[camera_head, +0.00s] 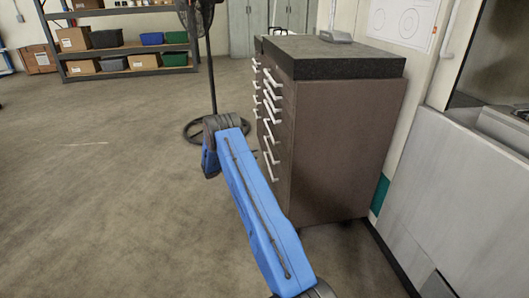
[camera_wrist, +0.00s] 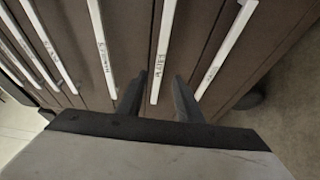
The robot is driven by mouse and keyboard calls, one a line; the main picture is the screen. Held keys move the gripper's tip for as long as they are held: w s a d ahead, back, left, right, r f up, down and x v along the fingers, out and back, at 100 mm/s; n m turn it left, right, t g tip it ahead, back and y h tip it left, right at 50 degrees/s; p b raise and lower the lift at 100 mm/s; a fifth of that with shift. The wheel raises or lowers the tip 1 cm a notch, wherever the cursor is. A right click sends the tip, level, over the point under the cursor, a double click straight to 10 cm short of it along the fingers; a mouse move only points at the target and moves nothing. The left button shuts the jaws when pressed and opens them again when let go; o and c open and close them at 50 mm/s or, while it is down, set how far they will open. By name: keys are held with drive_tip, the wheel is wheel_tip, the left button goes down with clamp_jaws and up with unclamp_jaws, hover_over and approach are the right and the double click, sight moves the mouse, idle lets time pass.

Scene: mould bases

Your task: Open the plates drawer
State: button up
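A brown drawer cabinet (camera_head: 335,150) with a dark top stands right of my blue arm, its white bar handles on its left face. In the wrist view, several white handles (camera_wrist: 102,50) run across the drawer fronts, with small dark lettering. My gripper (camera_wrist: 160,88) is open, its two dark fingers apart on either side of one handle (camera_wrist: 164,50). The lettering on this handle is blurred and may read "plates". Gaps show between the handle and both fingers. The drawers look shut. In the head view my gripper is hidden behind my arm.
A black stand (camera_head: 210,75) with a round base is just beyond my arm. A shelf (camera_head: 125,72) with boxes and bins stands at the back left. A grey panel (camera_head: 450,200) is right of the cabinet.

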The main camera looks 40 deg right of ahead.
drive_tip(key=s+d, duration=0.1)
drive_tip(key=d, duration=0.7)
drive_tip(key=shift+s, duration=0.15)
drive_tip(key=shift+d, duration=0.1)
clamp_jaws()
